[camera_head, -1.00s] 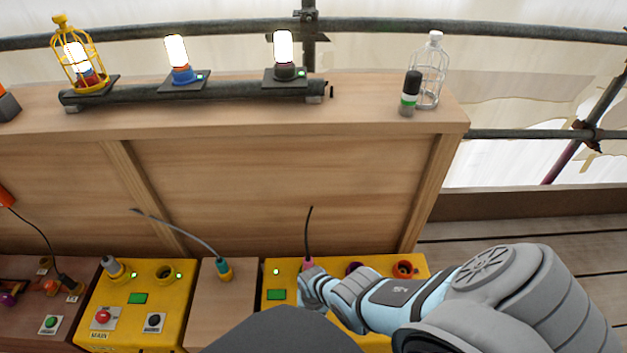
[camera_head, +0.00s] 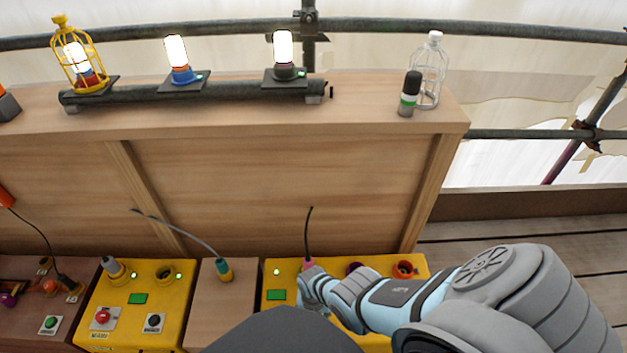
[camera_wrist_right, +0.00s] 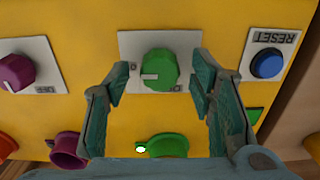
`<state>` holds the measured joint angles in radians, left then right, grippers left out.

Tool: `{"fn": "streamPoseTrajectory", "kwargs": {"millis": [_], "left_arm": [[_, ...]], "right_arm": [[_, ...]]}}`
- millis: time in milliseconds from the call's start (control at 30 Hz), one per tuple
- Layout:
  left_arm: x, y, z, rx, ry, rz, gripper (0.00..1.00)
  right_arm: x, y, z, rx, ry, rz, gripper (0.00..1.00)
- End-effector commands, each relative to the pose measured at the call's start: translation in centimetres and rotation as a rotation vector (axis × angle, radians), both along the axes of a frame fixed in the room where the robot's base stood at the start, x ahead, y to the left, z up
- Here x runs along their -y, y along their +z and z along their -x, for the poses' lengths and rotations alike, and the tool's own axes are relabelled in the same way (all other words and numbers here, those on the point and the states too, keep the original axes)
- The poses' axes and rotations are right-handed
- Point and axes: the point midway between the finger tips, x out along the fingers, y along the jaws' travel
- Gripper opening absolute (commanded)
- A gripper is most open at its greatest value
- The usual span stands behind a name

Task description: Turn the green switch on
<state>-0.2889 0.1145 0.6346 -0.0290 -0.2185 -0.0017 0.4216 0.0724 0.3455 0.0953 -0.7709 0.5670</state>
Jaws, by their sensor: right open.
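The green switch (camera_wrist_right: 158,70) is a round ridged knob on a white plate (camera_wrist_right: 127,48) on a yellow box. A pale mark shows on its left side, and small marks on the plate are too small to read. My right gripper (camera_wrist_right: 158,84) is open, with one finger on each side of the knob; I cannot tell whether they touch it. In the head view my right gripper (camera_head: 314,302) is over the right yellow box (camera_head: 413,267) and hides the switch. My left gripper is not in view.
In the wrist view, a purple knob (camera_wrist_right: 16,73) is to the left and a blue button (camera_wrist_right: 267,64) to the right. A green socket (camera_wrist_right: 168,146) lies below. In the head view, a cable with a teal plug (camera_head: 224,270) stands left of the box. Lit lamps (camera_head: 283,48) stand on the shelf.

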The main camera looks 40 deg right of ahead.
Motion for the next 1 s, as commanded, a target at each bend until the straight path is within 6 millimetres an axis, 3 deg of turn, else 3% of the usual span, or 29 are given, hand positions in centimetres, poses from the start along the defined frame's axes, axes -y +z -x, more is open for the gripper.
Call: {"fn": "streamPoseTrajectory", "kwargs": {"millis": [267, 700, 1000], "left_arm": [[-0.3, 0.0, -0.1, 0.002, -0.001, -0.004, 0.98], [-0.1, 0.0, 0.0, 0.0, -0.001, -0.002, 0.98], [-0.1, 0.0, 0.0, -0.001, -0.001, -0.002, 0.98]], "right_arm": [[0.1, 1.0, -0.2, 0.003, 0.001, 0.0, 0.5], [0.0, 7.2, 0.1, -0.001, -0.001, 0.001, 0.5], [0.0, 7.5, 0.0, -0.001, 0.0, 0.0, 0.5]]}}
